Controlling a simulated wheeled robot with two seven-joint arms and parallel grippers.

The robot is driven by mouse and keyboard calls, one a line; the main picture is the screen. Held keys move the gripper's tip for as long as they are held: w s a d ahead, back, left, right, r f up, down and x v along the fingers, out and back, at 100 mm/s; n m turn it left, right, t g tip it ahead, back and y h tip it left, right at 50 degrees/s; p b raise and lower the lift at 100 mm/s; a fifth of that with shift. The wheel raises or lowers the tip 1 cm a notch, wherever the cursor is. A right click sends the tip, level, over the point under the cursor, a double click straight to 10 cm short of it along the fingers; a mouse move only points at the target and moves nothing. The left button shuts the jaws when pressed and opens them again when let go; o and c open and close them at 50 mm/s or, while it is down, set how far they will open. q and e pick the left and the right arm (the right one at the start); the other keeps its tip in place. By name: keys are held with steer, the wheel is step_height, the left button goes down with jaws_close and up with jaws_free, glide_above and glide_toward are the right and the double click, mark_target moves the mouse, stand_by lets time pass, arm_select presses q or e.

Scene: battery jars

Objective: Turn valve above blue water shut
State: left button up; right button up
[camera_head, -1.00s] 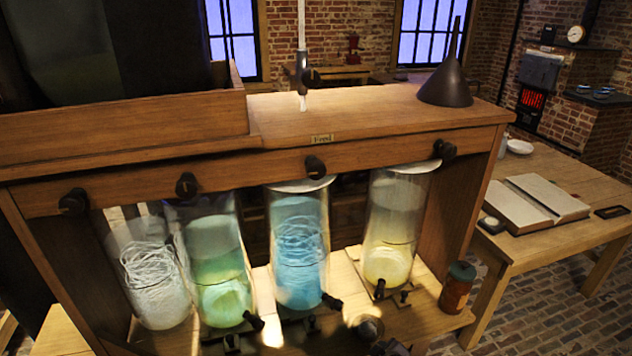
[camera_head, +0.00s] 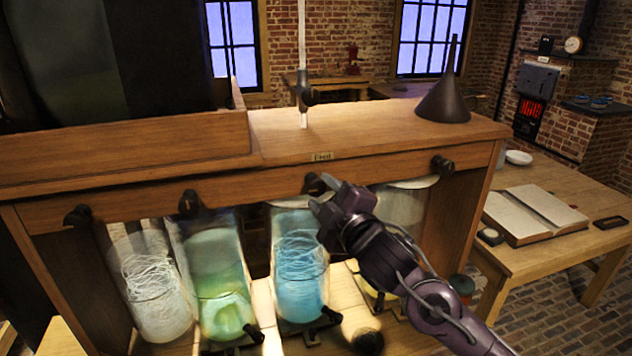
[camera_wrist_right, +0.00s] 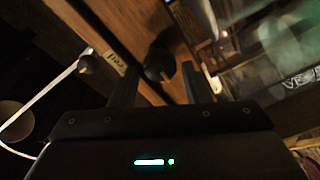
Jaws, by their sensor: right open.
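The blue-water jar (camera_head: 299,268) is a clear glass cylinder under the wooden rail. The dark valve knob (camera_head: 313,183) above it sits on the front of the rail. My right gripper (camera_head: 322,193) is open just in front of this knob and partly covers it. In the right wrist view, the knob (camera_wrist_right: 158,62) shows between the two spread fingers of my right gripper (camera_wrist_right: 158,76); I cannot tell whether they touch it. My left gripper is not in view.
Similar knobs sit left (camera_head: 190,203) and right (camera_head: 442,166) along the rail. A green jar (camera_head: 222,270) and a clear jar (camera_head: 150,285) stand left of the blue one. My right arm mostly hides the yellow jar. A dark funnel (camera_head: 445,100) stands on the shelf top.

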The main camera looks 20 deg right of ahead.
mark_target(318, 190)
steer(key=shift+w+a+p, duration=0.2)
steer(key=shift+w+p, duration=0.05)
steer(key=shift+w, duration=0.7)
steer(key=shift+w+a+p, duration=0.2)
steer(key=shift+w+p, duration=0.05)
steer(key=shift+w, duration=0.65)
steer(key=c, duration=0.7)
